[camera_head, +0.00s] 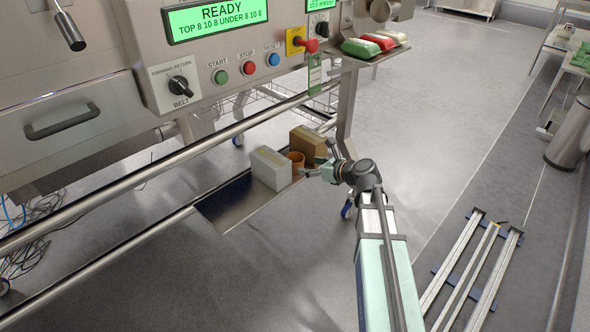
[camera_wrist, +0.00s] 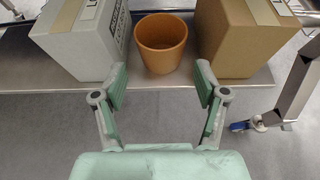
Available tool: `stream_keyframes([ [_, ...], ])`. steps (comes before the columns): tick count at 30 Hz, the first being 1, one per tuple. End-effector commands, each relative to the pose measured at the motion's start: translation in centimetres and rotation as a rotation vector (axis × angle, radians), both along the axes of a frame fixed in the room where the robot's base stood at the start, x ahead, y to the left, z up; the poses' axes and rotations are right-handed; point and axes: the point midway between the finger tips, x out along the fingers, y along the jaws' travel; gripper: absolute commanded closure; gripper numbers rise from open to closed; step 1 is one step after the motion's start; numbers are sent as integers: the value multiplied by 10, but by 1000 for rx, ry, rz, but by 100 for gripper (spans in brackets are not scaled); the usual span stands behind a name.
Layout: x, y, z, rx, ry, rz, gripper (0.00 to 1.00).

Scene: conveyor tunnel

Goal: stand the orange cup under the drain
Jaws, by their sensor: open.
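The orange cup (camera_wrist: 161,48) stands upright on a low metal shelf between two boxes. In the head view the cup (camera_head: 296,159) is partly hidden by the boxes and my gripper. My gripper (camera_wrist: 160,76) is open and empty, its two fingers spread just in front of the cup, one toward each side. In the head view my gripper (camera_head: 318,160) is at the right end of the shelf, beside the brown box. I cannot pick out the drain in either view.
A white box (camera_wrist: 88,36) stands left of the cup and a brown box (camera_wrist: 241,36) right of it, both close. The metal shelf (camera_head: 228,204) is bare at its left. A machine rail (camera_head: 160,163) runs above the shelf. Floor rails (camera_head: 462,270) lie at the right.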

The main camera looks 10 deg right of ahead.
Motion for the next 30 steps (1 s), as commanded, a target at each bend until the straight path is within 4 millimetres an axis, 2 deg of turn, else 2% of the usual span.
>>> stream_keyframes([
  [3, 15, 9, -9, 0, 0, 1, 28],
  [14, 30, 20, -15, -1, -1, 0, 28],
  [22, 59, 38, -28, -1, -1, 2, 28],
  [30, 63, 42, -28, 0, 0, -1, 28],
])
